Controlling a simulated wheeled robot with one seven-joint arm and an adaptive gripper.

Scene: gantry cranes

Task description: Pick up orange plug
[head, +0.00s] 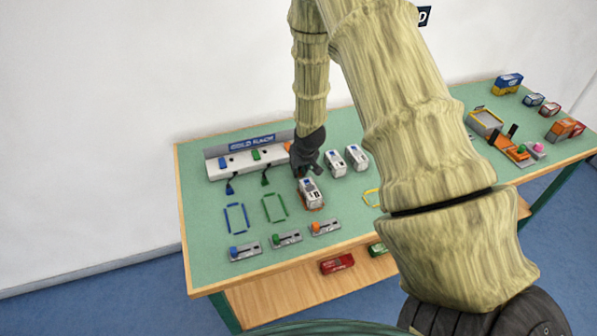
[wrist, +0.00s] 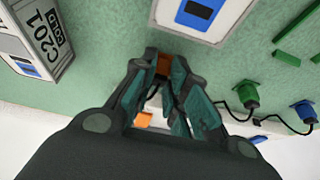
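My gripper (head: 309,172) points down between the rack and a white container near the middle of the table. In the wrist view its two fingers (wrist: 164,68) converge on the orange plug (wrist: 163,65), one on each side, and look shut on it. Only a small orange piece with a dark end shows between the fingertips. In the head view the gripper hides the plug. The green plug (wrist: 246,93) and blue plug (wrist: 302,110) lie on the green table with black cables; they also show in the head view, green (head: 266,180) and blue (head: 229,188).
The white cold rack (head: 228,173) stands behind, with blue, green and orange blocks (head: 288,147). A white container (head: 312,195) is close in front of my gripper; two more (head: 335,163) (head: 356,157) stand right. Small switch units (head: 285,239) line the front edge.

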